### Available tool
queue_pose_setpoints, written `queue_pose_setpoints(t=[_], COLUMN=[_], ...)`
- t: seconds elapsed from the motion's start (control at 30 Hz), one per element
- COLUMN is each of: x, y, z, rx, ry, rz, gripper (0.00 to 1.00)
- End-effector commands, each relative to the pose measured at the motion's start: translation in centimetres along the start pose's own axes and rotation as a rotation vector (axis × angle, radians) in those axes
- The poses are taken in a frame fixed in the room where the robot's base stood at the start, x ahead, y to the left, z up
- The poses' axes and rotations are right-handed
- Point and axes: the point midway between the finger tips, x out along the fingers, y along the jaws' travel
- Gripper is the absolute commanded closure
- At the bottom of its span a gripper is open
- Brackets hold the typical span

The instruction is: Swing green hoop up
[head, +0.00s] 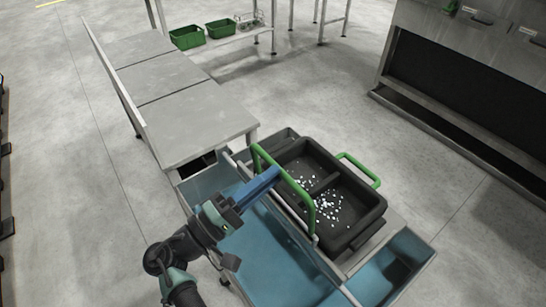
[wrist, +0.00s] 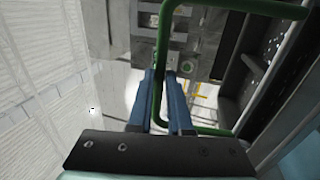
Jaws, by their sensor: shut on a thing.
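A black two-compartment tray (head: 352,236) carries a green hoop (head: 309,201) on its left side, nearest my arm. That hoop stands raised above the tray's rim. It also shows in the wrist view (wrist: 158,50), passing between my blue fingers. My gripper (head: 277,173) reaches in from the left and is shut on this hoop; it also shows in the wrist view (wrist: 161,76). A second green hoop (head: 360,168) is on the tray's right side, leaning outward. Small white pieces (head: 330,205) lie scattered in the tray.
The tray sits in a steel frame beside a blue trough (head: 270,262). A blue bin (head: 385,275) stands at the lower right. A grey bench (head: 190,120) and green crates (head: 187,37) are behind. A large machine (head: 460,80) stands at the right. Floor between is clear.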

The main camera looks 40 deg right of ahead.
Motion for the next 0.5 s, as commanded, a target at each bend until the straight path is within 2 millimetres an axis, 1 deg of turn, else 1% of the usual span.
queue_pose_setpoints(t=[0.03, 0.5], x=[-0.28, -0.63], y=[-0.39, -0.58], z=[-0.05, 0.02], rx=[-0.001, -0.007], ry=[0.004, 0.005], rz=[-0.004, -0.011], gripper=[1.00, 1.00])
